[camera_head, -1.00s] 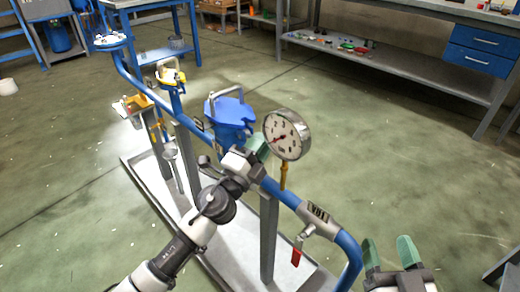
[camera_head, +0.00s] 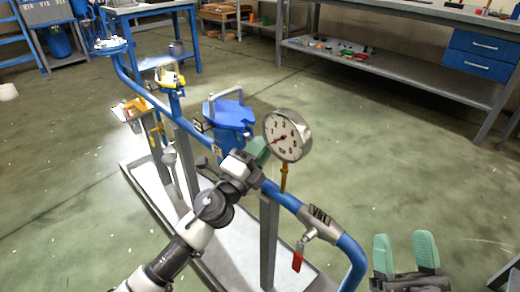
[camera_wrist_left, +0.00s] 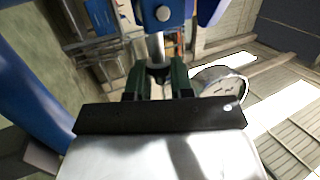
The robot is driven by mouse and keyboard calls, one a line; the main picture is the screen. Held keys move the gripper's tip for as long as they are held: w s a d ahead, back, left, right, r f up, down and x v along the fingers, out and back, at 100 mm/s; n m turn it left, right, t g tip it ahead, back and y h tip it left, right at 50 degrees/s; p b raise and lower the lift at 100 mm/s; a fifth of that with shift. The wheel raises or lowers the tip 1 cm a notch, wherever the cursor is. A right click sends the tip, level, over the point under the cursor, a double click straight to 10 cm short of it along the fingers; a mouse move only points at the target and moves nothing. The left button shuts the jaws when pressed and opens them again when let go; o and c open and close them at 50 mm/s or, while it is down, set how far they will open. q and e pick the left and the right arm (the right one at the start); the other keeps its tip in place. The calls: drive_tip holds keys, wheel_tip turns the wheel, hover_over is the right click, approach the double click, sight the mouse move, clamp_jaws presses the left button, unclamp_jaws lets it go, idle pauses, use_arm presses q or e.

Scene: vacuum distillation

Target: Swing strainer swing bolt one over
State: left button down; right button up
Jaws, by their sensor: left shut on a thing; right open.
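The strainer (camera_head: 232,139) is a blue vessel on the blue pipe, with a blue lid (camera_head: 229,113) and a handle on top. My left gripper (camera_head: 260,151) is at its near right side, beside the gauge, and partly covers it. In the left wrist view, the green fingers (camera_wrist_left: 160,80) are shut on the silver shank of a swing bolt (camera_wrist_left: 157,48), below a blue lug (camera_wrist_left: 163,13). The bolt is hidden behind the gripper in the head view. My right gripper (camera_head: 405,256) is open and empty at the lower right, its green fingers pointing up.
A pressure gauge (camera_head: 287,135) stands close right of my left gripper. A valve with a red handle (camera_head: 298,261) sits on the pipe nearer me. A grey post (camera_head: 268,245) rises from the tray (camera_head: 236,262).

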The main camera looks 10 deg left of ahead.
use_arm(q)
drive_tip(key=c, duration=1.2)
unclamp_jaws()
